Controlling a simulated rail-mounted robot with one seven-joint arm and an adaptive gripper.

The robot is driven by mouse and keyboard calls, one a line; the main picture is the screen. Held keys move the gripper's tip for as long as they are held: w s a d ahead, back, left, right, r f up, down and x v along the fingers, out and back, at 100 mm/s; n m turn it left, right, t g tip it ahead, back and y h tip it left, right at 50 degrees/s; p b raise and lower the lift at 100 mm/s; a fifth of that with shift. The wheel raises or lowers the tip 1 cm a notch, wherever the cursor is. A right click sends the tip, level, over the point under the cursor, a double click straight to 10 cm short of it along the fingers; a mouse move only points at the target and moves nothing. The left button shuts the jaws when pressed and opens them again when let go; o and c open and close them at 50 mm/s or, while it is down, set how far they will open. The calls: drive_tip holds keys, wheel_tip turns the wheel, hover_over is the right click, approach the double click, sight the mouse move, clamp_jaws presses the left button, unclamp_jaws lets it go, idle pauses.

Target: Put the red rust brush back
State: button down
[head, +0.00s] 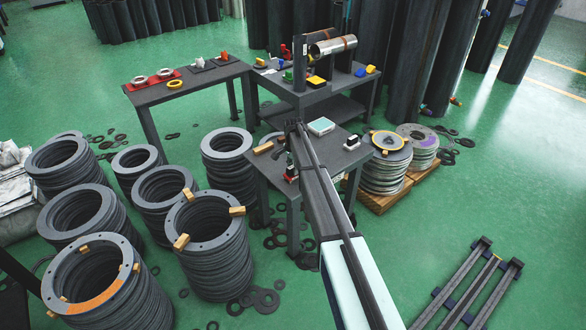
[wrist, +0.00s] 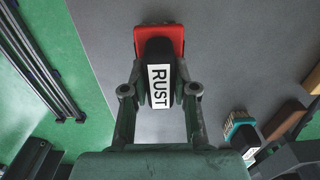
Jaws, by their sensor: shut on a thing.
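The red rust brush (wrist: 159,66) has a red head and a dark handle with a white RUST label. In the wrist view it sits between the two fingers of my gripper (wrist: 160,92), which is shut on its handle. The grey table top (wrist: 225,50) lies below it; I cannot tell whether the brush touches it. In the head view, my gripper (head: 291,166) is at the front left of the lower table, partly hidden by my arm, with a bit of red (head: 290,179) showing there.
A teal-bristled brush (wrist: 239,127) and a brown block (wrist: 284,119) lie near the gripper in the wrist view. In the head view, a white box (head: 321,126) and a black-and-white item (head: 352,143) stand on the table. Ring stacks (head: 209,245) crowd the left.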

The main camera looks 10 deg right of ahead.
drive_tip(key=c, duration=0.9)
unclamp_jaws()
wheel_tip(320, 180, up, 12)
drive_tip(key=b, duration=0.1)
drive_tip(key=shift+r, duration=0.15)
